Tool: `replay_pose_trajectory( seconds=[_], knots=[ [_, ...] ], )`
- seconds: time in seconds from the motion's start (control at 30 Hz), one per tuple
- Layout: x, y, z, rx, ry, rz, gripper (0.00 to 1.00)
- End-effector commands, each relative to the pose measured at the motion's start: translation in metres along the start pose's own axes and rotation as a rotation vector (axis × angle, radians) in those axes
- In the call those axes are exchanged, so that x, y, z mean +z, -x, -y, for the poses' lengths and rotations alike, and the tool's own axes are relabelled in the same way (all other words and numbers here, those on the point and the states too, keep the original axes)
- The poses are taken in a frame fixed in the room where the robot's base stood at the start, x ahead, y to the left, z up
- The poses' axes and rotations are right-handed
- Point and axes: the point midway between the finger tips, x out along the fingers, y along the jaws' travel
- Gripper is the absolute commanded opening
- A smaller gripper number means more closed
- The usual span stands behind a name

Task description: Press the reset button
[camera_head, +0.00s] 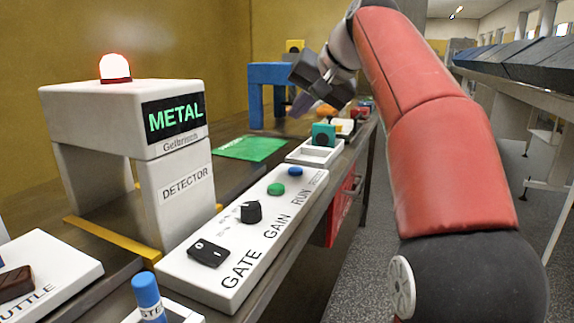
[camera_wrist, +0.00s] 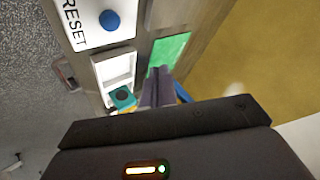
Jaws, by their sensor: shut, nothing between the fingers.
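The white control panel (camera_head: 222,257) lies along the table's front edge, with a black rocker switch, a black knob, a green button (camera_head: 276,189) and a blue button (camera_head: 295,171) at its far end. In the wrist view the blue button (camera_wrist: 109,20) sits beside the word RESET. My gripper (camera_head: 303,105) is over the far part of the table, beyond the panel and apart from the blue button. In the wrist view the fingers of my gripper (camera_wrist: 158,72) are together, with nothing between them.
A white metal detector arch (camera_head: 181,190) with a lit red lamp (camera_head: 115,68) stands at left. A white tray (camera_head: 301,157) with a teal block (camera_head: 323,134) lies beyond the panel, near a green mat (camera_head: 249,148). A blue arch (camera_head: 256,98) stands behind.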

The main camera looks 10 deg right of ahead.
Motion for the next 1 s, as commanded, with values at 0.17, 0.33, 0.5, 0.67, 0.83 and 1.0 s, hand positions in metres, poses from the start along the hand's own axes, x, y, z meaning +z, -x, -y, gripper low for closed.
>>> replay_pose_trajectory(
  seconds=[0.17,0.33,0.5,0.67,0.83,1.0],
  knots=[
    [0.0,0.0,0.0,0.0,0.0,0.0,0.0],
    [0.004,-0.004,-0.003,0.0,-0.001,0.001,0.0],
    [0.016,-0.021,-0.015,0.0,-0.001,0.001,0.0],
    [0.029,-0.04,-0.029,0.0,0.0,0.0,0.0],
    [0.038,-0.052,-0.038,0.0,0.0,0.0,0.0],
    [0.044,-0.06,-0.043,0.0,0.0,0.0,0.0]
  ],
)
